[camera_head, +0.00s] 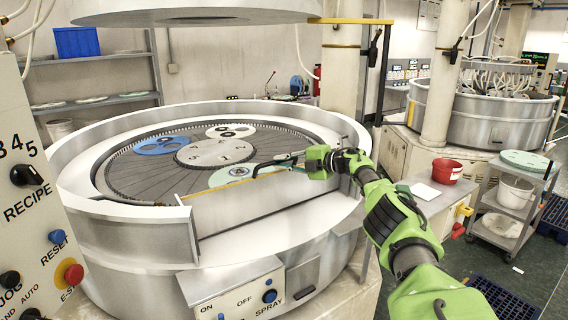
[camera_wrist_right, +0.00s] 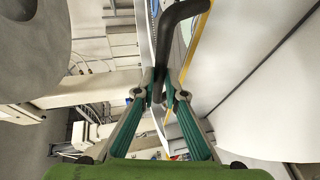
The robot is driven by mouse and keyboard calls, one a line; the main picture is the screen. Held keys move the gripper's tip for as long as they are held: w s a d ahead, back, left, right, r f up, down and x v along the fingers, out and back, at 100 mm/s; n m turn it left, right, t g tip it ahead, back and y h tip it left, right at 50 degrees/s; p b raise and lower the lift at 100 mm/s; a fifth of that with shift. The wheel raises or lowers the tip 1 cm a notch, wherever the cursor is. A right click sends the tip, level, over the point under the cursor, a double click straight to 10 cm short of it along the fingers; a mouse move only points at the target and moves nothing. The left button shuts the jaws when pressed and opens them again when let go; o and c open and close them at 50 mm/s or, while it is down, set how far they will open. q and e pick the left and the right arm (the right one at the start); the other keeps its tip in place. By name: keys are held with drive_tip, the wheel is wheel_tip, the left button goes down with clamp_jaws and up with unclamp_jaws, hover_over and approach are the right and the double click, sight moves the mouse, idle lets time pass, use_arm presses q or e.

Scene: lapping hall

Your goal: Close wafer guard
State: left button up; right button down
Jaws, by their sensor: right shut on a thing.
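The wafer guard (camera_head: 250,207) is a pale metal panel with a yellow top edge, at the front of the round lapping machine's rim (camera_head: 100,205). Its left end is beside a cut end of the rim; I cannot tell whether it sits flush. My right gripper (camera_head: 292,162) is above the guard's top edge, near its right half. It is shut on a dark bent handle (camera_wrist_right: 178,25). In the right wrist view the gripper's green fingers (camera_wrist_right: 159,93) pinch the handle's lower end, beside the yellow edge. My left gripper is not in view.
Inside the machine, a slotted plate (camera_head: 125,180) carries a blue carrier (camera_head: 160,146) and pale discs. A control panel (camera_head: 35,200) stands at left, a spray box (camera_head: 238,296) in front. At right are a red bucket (camera_head: 447,171) and a cart (camera_head: 500,228).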

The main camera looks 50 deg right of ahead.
drive_tip(key=shift+w+d+r+t, duration=0.1)
drive_tip(key=shift+w+r+t, duration=0.1)
drive_tip(key=shift+r, duration=0.5)
drive_tip(key=shift+w+d+r+t, duration=0.1)
drive_tip(key=shift+w+r, duration=0.05)
drive_tip(key=shift+r, duration=0.5)
drive_tip(key=c, duration=2.4)
unclamp_jaws()
drive_tip(key=shift+a, duration=0.1)
drive_tip(key=shift+o, duration=0.2)
drive_tip(key=shift+w+f, duration=0.35)
drive_tip(key=shift+w, duration=0.2)
drive_tip(key=v, duration=1.2)
drive_tip(key=shift+s+f, duration=0.15)
drive_tip(key=shift+f, duration=0.2)
drive_tip(key=shift+f, duration=0.1)
